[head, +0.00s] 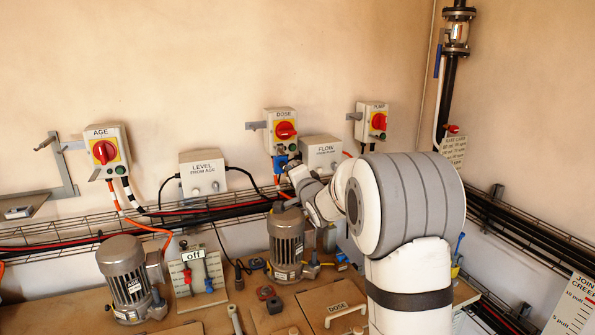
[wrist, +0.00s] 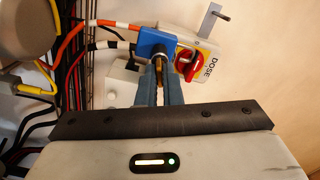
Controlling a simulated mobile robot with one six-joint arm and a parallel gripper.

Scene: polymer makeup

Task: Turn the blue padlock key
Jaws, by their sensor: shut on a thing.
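The blue padlock (head: 280,164) hangs beneath the DOSE switch box (head: 281,126), which has a red knob on a yellow plate. In the wrist view the padlock (wrist: 155,42) shows as a blue block beside the box's red knob (wrist: 188,62). My gripper (wrist: 160,66) is at the padlock's near face, its two fingers close together. It is shut on a small brass-coloured piece, which looks like the padlock key (wrist: 158,56); the fingers hide most of it. In the head view my gripper (head: 291,166) is small and partly hidden by my arm.
The FLOW box (head: 322,154) is just right of the padlock, and the LEVEL box (head: 203,174) is to the left. Cables and a wire tray (head: 215,213) run below. A grey motor (head: 286,243) stands on the bench underneath. The wall above is bare.

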